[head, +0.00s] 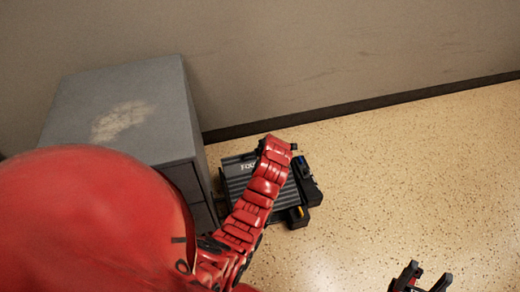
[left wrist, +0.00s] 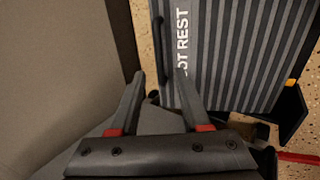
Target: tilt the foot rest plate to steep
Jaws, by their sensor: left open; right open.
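The foot rest is a dark ribbed plate (head: 237,183) with white lettering on a black base, on the floor beside the grey cabinet. My red left arm crosses over it in the head view and hides its middle. In the left wrist view the plate (left wrist: 240,60) fills the upper right, with a thin black bar (left wrist: 161,60) along its lettered edge. My left gripper (left wrist: 160,78) is open, its fingertips close to this bar; I cannot tell whether they touch it. My right gripper (head: 428,273) is open and empty over the floor at the lower right, away from the foot rest.
A grey cabinet (head: 130,110) with a worn patch on top stands left of the foot rest. The wall (head: 340,50) with a dark baseboard (head: 400,97) runs behind. The speckled floor (head: 420,170) to the right is clear.

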